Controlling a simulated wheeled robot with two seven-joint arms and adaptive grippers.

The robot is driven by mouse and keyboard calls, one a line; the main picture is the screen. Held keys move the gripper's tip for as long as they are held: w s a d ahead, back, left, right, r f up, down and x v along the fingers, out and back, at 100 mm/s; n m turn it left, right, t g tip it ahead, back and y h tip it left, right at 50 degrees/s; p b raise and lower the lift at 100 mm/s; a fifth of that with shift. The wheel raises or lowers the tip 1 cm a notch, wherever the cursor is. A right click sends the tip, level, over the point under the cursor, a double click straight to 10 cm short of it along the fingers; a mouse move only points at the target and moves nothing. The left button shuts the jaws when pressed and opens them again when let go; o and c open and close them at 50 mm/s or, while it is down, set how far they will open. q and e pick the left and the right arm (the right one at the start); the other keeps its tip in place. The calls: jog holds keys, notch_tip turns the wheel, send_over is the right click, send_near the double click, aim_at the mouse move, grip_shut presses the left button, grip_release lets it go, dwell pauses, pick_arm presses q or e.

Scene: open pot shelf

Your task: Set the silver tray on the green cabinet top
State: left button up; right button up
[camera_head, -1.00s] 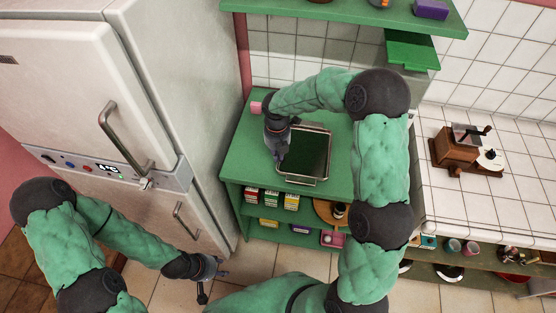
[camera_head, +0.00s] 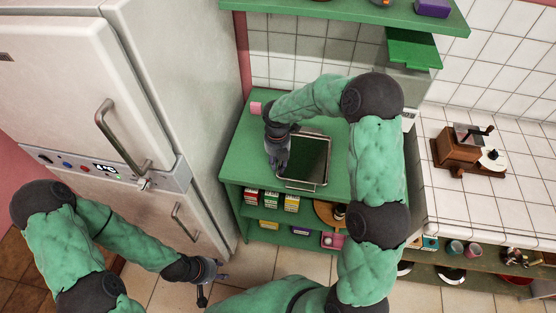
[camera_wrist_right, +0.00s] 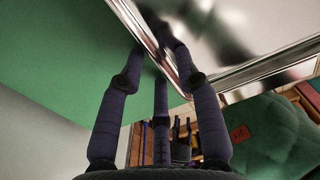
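The silver tray (camera_head: 314,158) is at the front of the green cabinet top (camera_head: 245,155), its near handle close to the front edge. It looks level and on or just over the surface; the exact contact cannot be told. My right gripper (camera_head: 279,158) is at the tray's left side.
The fridge (camera_head: 140,120) is at left. A green upper shelf (camera_head: 350,18) is overhead. A tiled counter with a coffee grinder (camera_head: 458,146) is at right. Boxes (camera_head: 270,200) fill the shelf below.

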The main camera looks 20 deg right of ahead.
notch_tip(320, 180, up, 12)
jog(key=p, duration=0.3)
jog(key=shift+a+r, duration=0.15)
